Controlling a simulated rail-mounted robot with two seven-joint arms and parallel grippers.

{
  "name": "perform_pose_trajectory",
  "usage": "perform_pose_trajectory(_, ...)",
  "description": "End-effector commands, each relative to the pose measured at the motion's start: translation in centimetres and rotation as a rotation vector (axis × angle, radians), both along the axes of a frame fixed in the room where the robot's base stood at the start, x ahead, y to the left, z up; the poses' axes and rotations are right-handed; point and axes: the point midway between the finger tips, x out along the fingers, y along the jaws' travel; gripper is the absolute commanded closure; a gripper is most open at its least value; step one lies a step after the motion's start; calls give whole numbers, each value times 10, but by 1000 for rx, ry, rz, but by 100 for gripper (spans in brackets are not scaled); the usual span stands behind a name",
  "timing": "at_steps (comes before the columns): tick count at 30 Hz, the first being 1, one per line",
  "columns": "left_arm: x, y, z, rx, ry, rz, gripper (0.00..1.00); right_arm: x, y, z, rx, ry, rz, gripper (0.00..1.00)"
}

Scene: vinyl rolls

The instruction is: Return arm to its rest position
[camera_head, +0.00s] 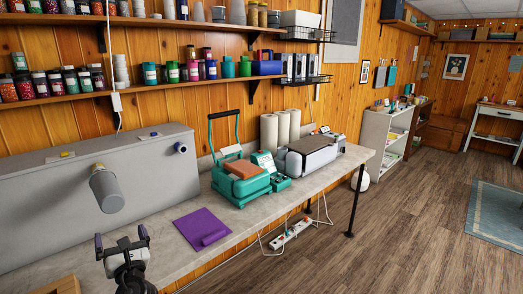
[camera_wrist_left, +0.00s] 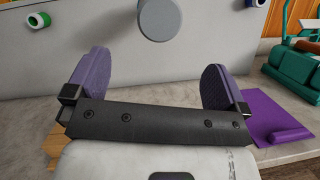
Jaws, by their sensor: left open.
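My left gripper (camera_head: 121,237) is low at the left of the head view, in front of the counter, with its two purple finger pads spread wide. In the left wrist view the gap between the pads (camera_wrist_left: 155,72) is empty. A purple sheet with a small purple roll (camera_head: 214,238) lies on the counter to the right of the gripper. It also shows at the right of the left wrist view (camera_wrist_left: 286,136). A large grey cylinder (camera_head: 107,192) sticks out of the grey panel (camera_head: 155,195) beyond the gripper. My right gripper is not in view.
A teal heat press (camera_head: 240,185) stands on the counter beyond the purple sheet, with white rolls (camera_head: 283,128) and a grey-topped machine (camera_head: 312,150) farther along. A power strip (camera_head: 290,234) lies on the floor. The wooden floor (camera_head: 400,235) at right is mostly clear.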

Motion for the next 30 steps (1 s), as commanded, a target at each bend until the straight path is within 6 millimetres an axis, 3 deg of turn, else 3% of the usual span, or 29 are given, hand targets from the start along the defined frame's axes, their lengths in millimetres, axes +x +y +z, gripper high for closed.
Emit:
perform_pose_trajectory(5,-4,7,-5,-302,-236,-77,0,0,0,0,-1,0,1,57)
perform_pose_trajectory(9,-8,11,-15,-666,-474,-142,0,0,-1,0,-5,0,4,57)
perform_pose_trajectory(17,-28,-8,-7,-1383,-944,-244,0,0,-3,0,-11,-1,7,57)
perform_pose_trajectory(23,-49,-43,3,-1886,-1207,-251,0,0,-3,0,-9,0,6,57)
perform_pose_trajectory(26,-69,-70,-11,-2158,-1283,-180,0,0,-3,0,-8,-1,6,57)
perform_pose_trajectory(30,-111,-111,-52,-2470,-1276,23,0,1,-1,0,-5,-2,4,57)
